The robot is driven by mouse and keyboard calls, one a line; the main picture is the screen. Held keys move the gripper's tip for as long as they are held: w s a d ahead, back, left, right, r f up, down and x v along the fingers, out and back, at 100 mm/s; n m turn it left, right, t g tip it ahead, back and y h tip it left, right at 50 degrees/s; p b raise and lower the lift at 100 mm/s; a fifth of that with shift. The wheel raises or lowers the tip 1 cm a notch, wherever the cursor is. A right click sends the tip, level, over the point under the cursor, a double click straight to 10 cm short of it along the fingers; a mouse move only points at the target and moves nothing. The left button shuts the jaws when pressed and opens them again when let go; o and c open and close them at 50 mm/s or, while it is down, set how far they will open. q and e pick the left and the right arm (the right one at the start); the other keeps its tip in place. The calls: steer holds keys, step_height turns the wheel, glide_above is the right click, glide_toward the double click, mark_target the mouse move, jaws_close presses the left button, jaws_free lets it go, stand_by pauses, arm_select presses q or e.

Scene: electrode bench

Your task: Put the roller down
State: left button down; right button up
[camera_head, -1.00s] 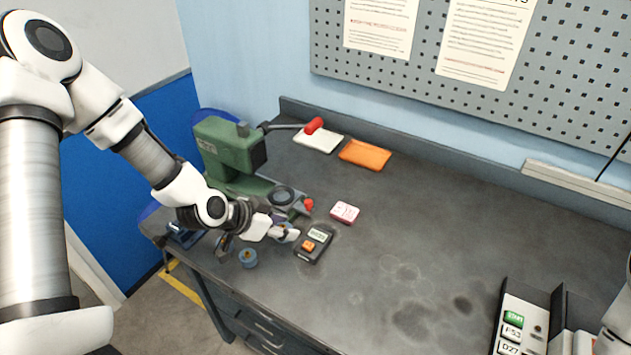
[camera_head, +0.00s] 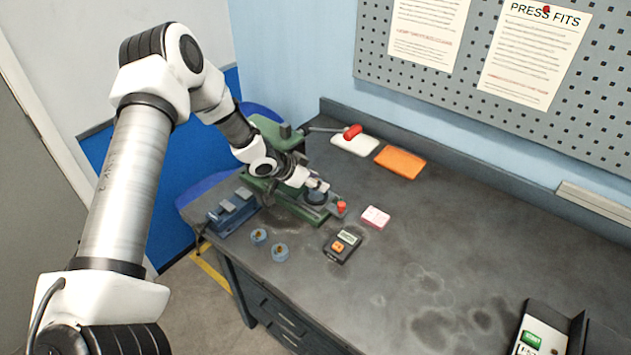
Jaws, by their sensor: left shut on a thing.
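My left gripper (camera_head: 317,187) is over the base of the green press (camera_head: 268,135), at the dark round plate (camera_head: 315,198). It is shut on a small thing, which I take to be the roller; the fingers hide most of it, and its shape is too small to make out. I cannot tell whether it touches the plate. My right gripper is out of view.
A meter (camera_head: 342,246) and a pink box (camera_head: 376,218) lie to the right. White (camera_head: 355,145) and orange (camera_head: 400,162) trays lie behind. The bench (camera_head: 450,240) middle is clear.

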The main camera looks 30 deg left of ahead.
mark_target(310, 189)
arm_select(q)
steer(key=shift+f, duration=0.8)
steer(key=shift+w+f, duration=0.1)
steer(key=shift+f, duration=0.2)
steer(key=shift+f, duration=0.2)
steer(key=shift+s+f, duration=0.2)
steer(key=shift+f, duration=0.1)
steer(key=c, duration=0.9)
jaws_free()
steer(key=shift+d, duration=0.1)
steer(key=shift+f, duration=0.15)
